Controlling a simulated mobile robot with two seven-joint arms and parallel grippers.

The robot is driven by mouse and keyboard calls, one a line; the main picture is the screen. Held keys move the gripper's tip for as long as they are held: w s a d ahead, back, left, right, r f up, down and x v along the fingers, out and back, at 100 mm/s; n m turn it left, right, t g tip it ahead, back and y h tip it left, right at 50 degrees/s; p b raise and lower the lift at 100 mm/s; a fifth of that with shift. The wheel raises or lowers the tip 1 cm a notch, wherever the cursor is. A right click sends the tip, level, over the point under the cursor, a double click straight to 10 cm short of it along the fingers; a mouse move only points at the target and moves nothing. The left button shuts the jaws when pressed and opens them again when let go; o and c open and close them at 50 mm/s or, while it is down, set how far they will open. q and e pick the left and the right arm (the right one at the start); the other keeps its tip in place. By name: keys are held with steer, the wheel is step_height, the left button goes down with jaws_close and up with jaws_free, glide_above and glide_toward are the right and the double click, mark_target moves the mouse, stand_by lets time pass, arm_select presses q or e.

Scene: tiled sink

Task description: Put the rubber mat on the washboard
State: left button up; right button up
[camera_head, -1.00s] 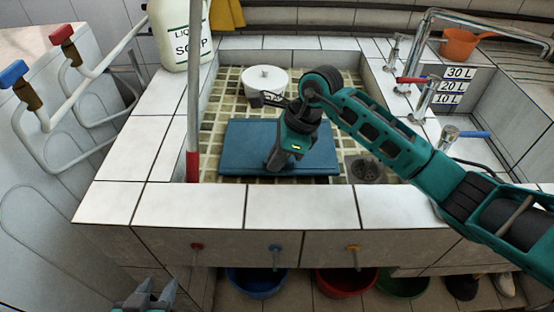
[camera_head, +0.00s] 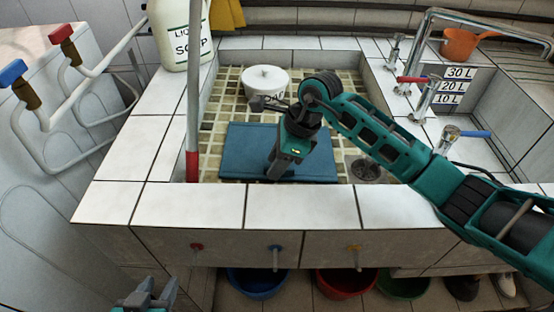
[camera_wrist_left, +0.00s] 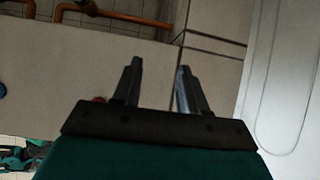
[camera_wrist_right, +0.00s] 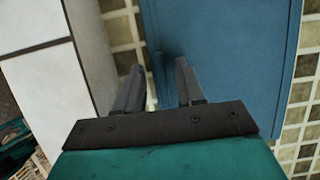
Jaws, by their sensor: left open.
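A flat blue sheet (camera_head: 240,155), apparently the rubber mat, lies in the tiled sink and fills much of the right wrist view (camera_wrist_right: 225,50). I cannot make out a separate washboard. My right gripper (camera_head: 276,174) points down at the near part of the blue sheet. In the right wrist view its fingers (camera_wrist_right: 160,75) stand apart at the sheet's edge. The dark gap hides whether they touch it. My left gripper (camera_head: 157,288) is open and empty outside the sink's front wall, and its spread fingers (camera_wrist_left: 158,75) show in the left wrist view.
A white lidded pot (camera_head: 265,78) stands behind the blue sheet. A soap bottle (camera_head: 182,35) stands at the back left. Taps (camera_head: 430,95) line the right rim. A blue basin (camera_head: 257,283) and a red basin (camera_head: 345,283) sit below.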

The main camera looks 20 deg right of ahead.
steer(key=shift+r, duration=0.4)
arm_select(q)
steer(key=shift+s+a+r+p, duration=0.1)
steer(key=shift+s+a+p, duration=0.1)
steer(key=shift+a+p, duration=0.3)
arm_select(e)
steer(key=v, duration=1.1)
steer(key=shift+d+r, duration=0.2)
steer(key=shift+d, duration=0.05)
arm_select(q)
steer(key=shift+d+r, duration=0.15)
arm_select(e)
steer(key=shift+s, duration=0.15)
